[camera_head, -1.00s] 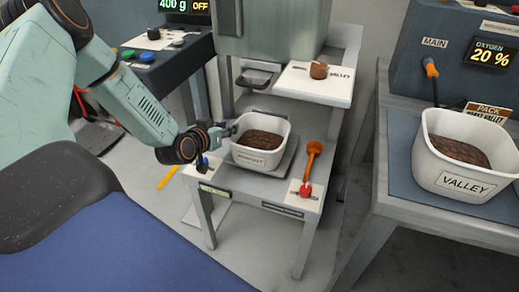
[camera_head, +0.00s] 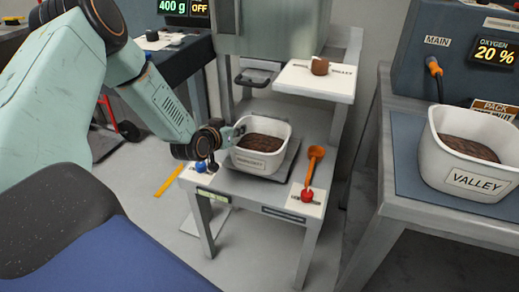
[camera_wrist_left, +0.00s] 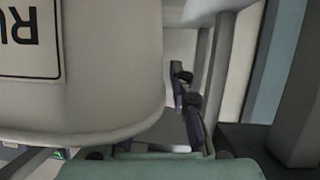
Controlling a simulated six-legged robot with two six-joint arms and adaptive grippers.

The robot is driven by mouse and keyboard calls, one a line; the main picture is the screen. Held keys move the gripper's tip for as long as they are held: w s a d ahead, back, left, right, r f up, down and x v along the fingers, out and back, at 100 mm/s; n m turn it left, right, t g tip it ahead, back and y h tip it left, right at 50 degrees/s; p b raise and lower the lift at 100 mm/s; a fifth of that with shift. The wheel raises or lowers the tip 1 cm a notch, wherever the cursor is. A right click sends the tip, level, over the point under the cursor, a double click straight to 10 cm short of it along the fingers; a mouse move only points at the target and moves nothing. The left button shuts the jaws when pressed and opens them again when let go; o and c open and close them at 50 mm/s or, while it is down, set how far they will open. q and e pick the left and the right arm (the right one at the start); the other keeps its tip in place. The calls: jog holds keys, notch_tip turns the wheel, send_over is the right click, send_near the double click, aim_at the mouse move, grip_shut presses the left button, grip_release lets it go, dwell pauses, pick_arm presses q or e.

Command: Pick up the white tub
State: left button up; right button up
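A white tub (camera_head: 258,162) of dark brown contents stands upright on a grey plate on the small grey table. Its front label is too small to read surely. In the left wrist view the tub (camera_wrist_left: 90,110) fills the left side, with part of a label upside down. My left gripper (camera_head: 228,134) is at the tub's left rim. One dark finger (camera_wrist_left: 188,100) shows beside the tub; the other is not clearly seen, so its opening and any hold are unclear. A second white tub (camera_head: 470,182), labelled VALLEY, stands on the right bench. My right gripper is not in view.
An orange scoop (camera_head: 312,165) and a red knob (camera_head: 307,194) are right of the tub. A blue knob (camera_head: 201,166) is at the table's front left. A white shelf (camera_head: 315,82) with a brown knob overhangs behind. Floor shows left of the table.

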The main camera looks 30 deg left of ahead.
pick_arm(q)
grip_shut()
dwell(0.6)
